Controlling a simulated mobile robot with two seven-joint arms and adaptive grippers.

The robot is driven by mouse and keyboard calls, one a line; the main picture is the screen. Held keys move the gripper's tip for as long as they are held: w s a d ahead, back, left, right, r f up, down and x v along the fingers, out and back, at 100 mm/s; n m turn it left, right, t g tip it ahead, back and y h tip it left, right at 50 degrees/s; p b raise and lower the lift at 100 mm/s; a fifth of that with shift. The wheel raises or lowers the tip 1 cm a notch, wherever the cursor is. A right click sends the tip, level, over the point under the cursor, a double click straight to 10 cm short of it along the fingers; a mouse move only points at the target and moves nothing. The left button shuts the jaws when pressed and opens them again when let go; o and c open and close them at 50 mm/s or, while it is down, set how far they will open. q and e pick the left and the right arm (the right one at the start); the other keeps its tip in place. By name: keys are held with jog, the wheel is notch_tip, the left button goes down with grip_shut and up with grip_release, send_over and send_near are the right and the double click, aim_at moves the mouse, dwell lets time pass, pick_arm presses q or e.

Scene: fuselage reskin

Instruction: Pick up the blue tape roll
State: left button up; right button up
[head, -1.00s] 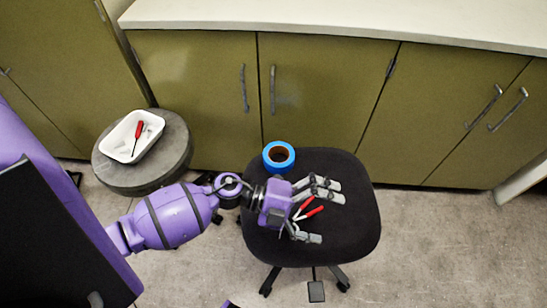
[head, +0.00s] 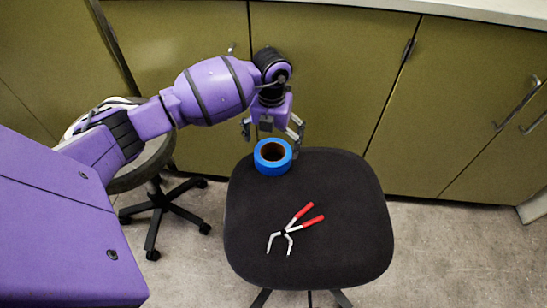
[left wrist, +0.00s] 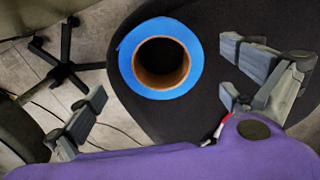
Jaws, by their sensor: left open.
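The blue tape roll (head: 273,157) lies flat at the back left edge of the black chair seat (head: 310,255). It also shows in the left wrist view (left wrist: 126,58), with its brown core facing the camera. My left gripper (head: 273,138) is open and points down, just behind and above the roll in the head view. In the left wrist view its fingers (left wrist: 165,95) are spread wide to either side, with nothing between them gripped. Whether a finger touches the roll I cannot tell. My right gripper is not in view.
Red-handled pliers (head: 294,229) lie on the middle of the seat. A round stool (head: 150,165) stands at the left, partly hidden by my left arm. Olive cabinets (head: 330,90) stand close behind the chair. Floor is clear at the right.

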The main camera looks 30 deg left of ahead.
aim_at(272, 152)
pick_arm(q)
notch_tip(272, 152, down, 5)
jog(key=shift+d+r+b, duration=0.1)
jog(key=shift+r+b, duration=0.1)
jog(key=shift+b, duration=0.55)
jog(key=shift+r, duration=0.1)
jog(key=c, duration=1.2)
jog(key=shift+r, duration=0.15)
